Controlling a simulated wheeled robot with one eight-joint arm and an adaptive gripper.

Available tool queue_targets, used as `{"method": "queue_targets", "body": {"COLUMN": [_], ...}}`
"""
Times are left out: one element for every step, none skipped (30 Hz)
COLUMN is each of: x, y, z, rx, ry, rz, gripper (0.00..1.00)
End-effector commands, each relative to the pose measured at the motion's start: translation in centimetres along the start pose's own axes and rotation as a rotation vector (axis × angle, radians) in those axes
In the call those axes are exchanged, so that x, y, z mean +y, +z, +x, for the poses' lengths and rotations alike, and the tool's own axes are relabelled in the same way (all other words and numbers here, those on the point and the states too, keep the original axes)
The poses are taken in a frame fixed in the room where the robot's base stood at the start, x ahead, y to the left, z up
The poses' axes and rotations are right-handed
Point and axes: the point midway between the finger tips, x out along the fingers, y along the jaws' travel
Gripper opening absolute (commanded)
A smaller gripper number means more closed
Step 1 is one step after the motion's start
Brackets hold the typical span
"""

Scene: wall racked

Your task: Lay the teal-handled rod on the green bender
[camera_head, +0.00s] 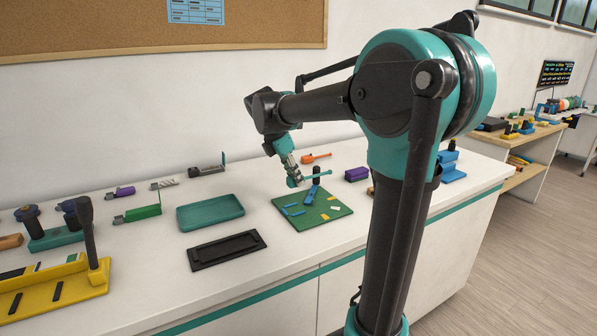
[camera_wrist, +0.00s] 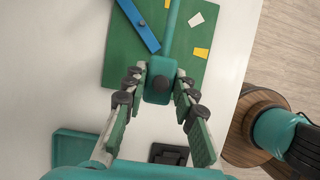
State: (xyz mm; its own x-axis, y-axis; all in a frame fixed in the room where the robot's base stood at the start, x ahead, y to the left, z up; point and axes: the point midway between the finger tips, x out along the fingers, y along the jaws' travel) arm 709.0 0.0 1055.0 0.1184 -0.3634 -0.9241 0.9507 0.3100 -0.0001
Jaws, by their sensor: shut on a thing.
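My gripper (camera_head: 294,182) is shut on the teal-handled rod, with its fingers on either side of the teal block-shaped handle (camera_wrist: 158,82). The rod's thin teal shaft (camera_head: 322,174) points right in the head view and runs up over the green board in the wrist view (camera_wrist: 172,30). The green bender (camera_head: 335,208) is a flat green board with a blue lever (camera_head: 312,194), a dark upright knob (camera_head: 316,174) and small blue, yellow and white pieces. The rod appears held above the board; the exact gap cannot be told.
A teal tray (camera_head: 210,212) and a black tray (camera_head: 227,249) lie left of the board. An orange-handled tool (camera_head: 316,157) is behind it and a purple block (camera_head: 357,174) to its right. A yellow bender (camera_head: 75,285) with a tall dark lever stands far left.

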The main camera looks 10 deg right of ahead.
Motion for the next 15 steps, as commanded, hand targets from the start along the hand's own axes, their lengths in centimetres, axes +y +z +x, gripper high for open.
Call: {"method": "queue_targets", "body": {"x": [0.0,0.0,0.0,0.0,0.0,0.0,0.0,0.0,0.0,0.0,0.0,0.1,0.1,0.1,0.1], "y": [0.0,0.0,0.0,0.0,0.0,0.0,0.0,0.0,0.0,-0.1,-0.1,-0.2,-0.2,-0.3,-0.5], "z": [0.0,0.0,0.0,0.0,0.0,0.0,0.0,0.0,0.1,0.2,0.3,0.5,0.7,0.9,1.2], "rx": [0.0,0.0,0.0,0.0,0.0,0.0,0.0,0.0,0.0,0.0,0.0,0.0,0.0,0.0,0.0], "ry": [0.0,0.0,0.0,0.0,0.0,0.0,0.0,0.0,0.0,0.0,0.0,0.0,0.0,0.0,0.0], "rz": [0.0,0.0,0.0,0.0,0.0,0.0,0.0,0.0,0.001,0.001,0.001,0.001,0.001,0.001,0.001], "gripper": [0.0,0.0,0.0,0.0,0.0,0.0,0.0,0.0,0.0,0.0,0.0,0.0,0.0,0.0,0.0]}}
